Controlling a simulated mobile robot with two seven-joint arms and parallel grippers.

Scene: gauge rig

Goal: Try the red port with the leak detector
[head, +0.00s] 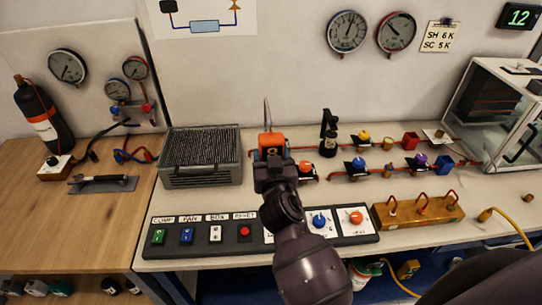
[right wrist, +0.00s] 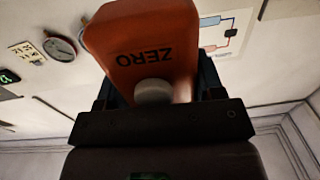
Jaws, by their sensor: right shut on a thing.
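My right gripper (head: 271,160) is shut on the orange leak detector (head: 271,140) and holds it up over the bench, right of the grey vented box. The detector's thin probe points upward. In the right wrist view the orange body (right wrist: 145,45) shows the word ZERO and a grey round knob, between the fingers of my right gripper (right wrist: 155,92). A red block-shaped port (head: 410,140) is at the right end of the back pipe row, well to the right of the detector and apart from it. My left gripper is not in view.
The grey vented box (head: 200,158) stands left of the detector. A black upright fitting (head: 328,133), coloured valves and a blue block (head: 444,164) line the pipes. A switch panel (head: 180,237) and a brass manifold (head: 418,211) lie in front. A glass case (head: 500,105) stands far right.

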